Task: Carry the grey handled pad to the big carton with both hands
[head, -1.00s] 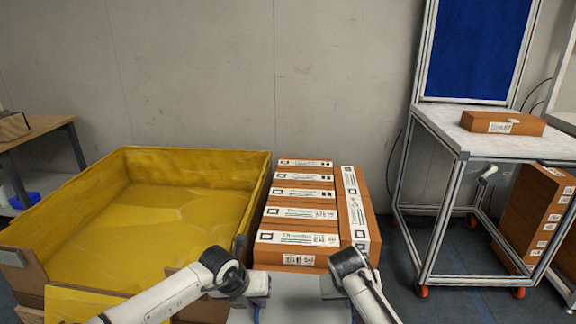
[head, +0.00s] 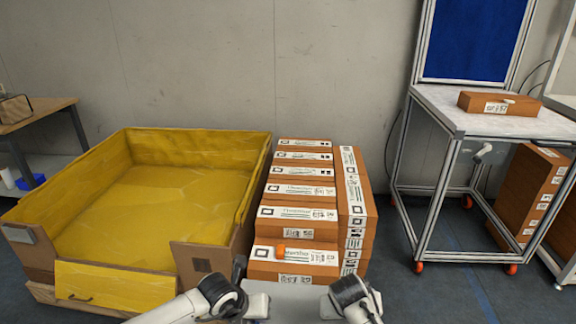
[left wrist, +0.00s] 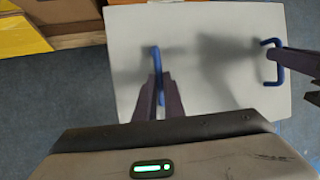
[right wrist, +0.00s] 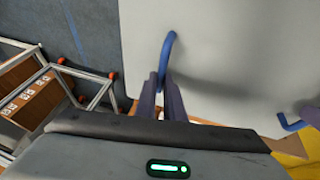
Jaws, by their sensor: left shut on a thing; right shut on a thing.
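The grey pad (head: 296,302) shows at the bottom middle of the head view, between my two arms, and is partly cut off. It has two blue handles. My left gripper (left wrist: 158,88) is shut on one blue handle (left wrist: 156,60). My right gripper (right wrist: 162,88) is shut on the other blue handle (right wrist: 169,45). The pad (left wrist: 200,25) is held above the floor in the left wrist view. The big carton (head: 205,262), brown outside and yellow inside, stands open at the left of the head view. It looks empty and is apart from the pad.
Stacked brown boxes (head: 297,213) stand right of the carton, straight ahead of the pad. A metal-framed table (head: 440,100) with a brown box (head: 498,103) is at the right. A wooden table (head: 35,112) is at the far left. Floor is clear between stack and framed table.

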